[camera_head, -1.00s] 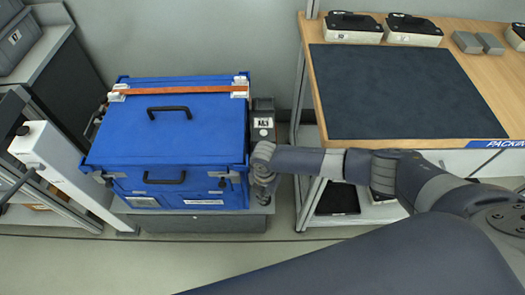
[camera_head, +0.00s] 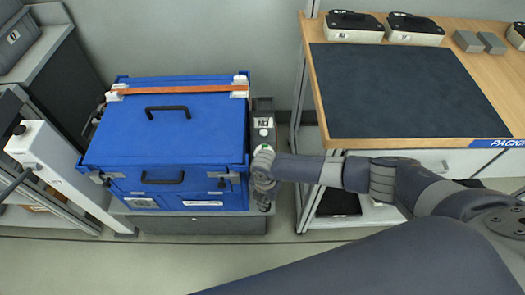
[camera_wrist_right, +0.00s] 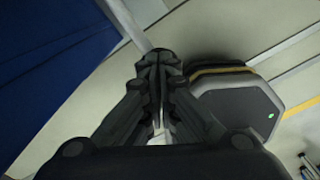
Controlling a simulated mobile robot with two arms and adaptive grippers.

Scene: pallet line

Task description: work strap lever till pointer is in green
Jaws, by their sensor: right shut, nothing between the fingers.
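A blue case (camera_head: 170,128) with black handles stands on a low grey base. An orange strap (camera_head: 180,89) runs across the back of its lid between white end fittings. A dark upright unit with a pale label (camera_head: 264,122) stands at the case's right side. I cannot make out a pointer, a green zone or the strap lever clearly. My right gripper (camera_head: 264,203) points down beside the case's right front corner, below the wrist. In the right wrist view the gripper (camera_wrist_right: 159,58) is shut and empty, with the blue case (camera_wrist_right: 45,55) to its left. My left gripper is out of view.
A wooden packing table (camera_head: 485,80) with a dark mat (camera_head: 395,90) stands to the right, black-topped boxes (camera_head: 415,30) at its back. A white post (camera_head: 60,170) stands left of the case. A grey and black object (camera_wrist_right: 235,100) lies right of the gripper. Floor in front is clear.

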